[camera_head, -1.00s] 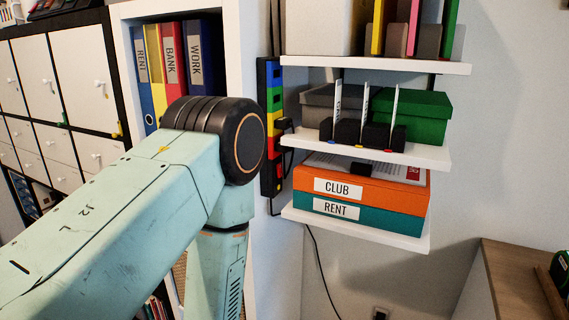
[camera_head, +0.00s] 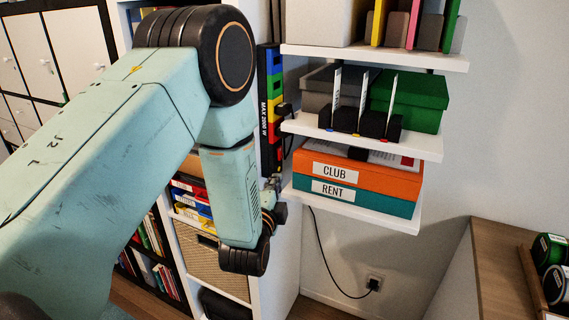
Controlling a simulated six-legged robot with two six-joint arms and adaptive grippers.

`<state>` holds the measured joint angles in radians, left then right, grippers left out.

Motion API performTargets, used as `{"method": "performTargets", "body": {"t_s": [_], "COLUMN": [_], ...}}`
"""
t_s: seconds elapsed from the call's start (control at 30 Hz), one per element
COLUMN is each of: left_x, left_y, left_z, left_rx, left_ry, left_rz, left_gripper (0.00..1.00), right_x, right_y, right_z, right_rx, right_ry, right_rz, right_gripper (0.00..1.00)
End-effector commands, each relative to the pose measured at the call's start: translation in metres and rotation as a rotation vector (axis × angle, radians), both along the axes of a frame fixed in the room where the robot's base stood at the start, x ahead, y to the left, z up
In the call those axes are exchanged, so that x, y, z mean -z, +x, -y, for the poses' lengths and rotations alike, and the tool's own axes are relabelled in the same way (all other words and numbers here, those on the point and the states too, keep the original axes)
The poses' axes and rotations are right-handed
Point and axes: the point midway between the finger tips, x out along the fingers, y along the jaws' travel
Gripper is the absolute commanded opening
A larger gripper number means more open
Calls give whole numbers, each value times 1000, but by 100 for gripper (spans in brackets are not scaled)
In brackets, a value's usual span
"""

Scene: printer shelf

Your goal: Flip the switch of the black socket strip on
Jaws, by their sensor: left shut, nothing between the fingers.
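The black socket strip (camera_head: 264,110) is mounted upright on the side of the white shelf unit, left of the wall shelves. It has blue, green, yellow and red sections and the text "MAX 2000 W". A black plug sits in it at mid-height. My left gripper (camera_head: 275,183) is small in view, just at the strip's lower end, with its fingers shut and empty. I cannot tell whether it touches the strip. The switch cannot be made out; the strip's lower end is partly hidden near my gripper. My right gripper is out of view.
Wall shelves stand close right of the strip, holding a green box (camera_head: 408,98), an orange CLUB box (camera_head: 385,178) and a teal RENT box (camera_head: 385,203). A black cable (camera_head: 325,262) runs to a wall socket (camera_head: 375,281). A wooden desk (camera_head: 490,265) is at the lower right.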

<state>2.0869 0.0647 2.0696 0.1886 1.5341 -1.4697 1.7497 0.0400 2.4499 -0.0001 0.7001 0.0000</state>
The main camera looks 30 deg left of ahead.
Motion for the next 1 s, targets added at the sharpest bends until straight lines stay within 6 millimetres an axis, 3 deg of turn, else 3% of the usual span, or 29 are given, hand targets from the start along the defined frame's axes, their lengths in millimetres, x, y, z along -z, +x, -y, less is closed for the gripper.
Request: {"method": "performTargets", "body": {"t_s": [0.47,1.0], "left_x": [0,3], "left_y": [4,80], "left_z": [-1,-20], "left_rx": [1,1], "left_ry": [16,16], "left_rz": [-5,-5], "left_gripper": [0,0], "right_x": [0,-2], "right_y": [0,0], "right_z": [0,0], "right_rx": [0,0], "right_ry": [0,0], "right_rz": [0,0], "right_gripper": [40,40]}}
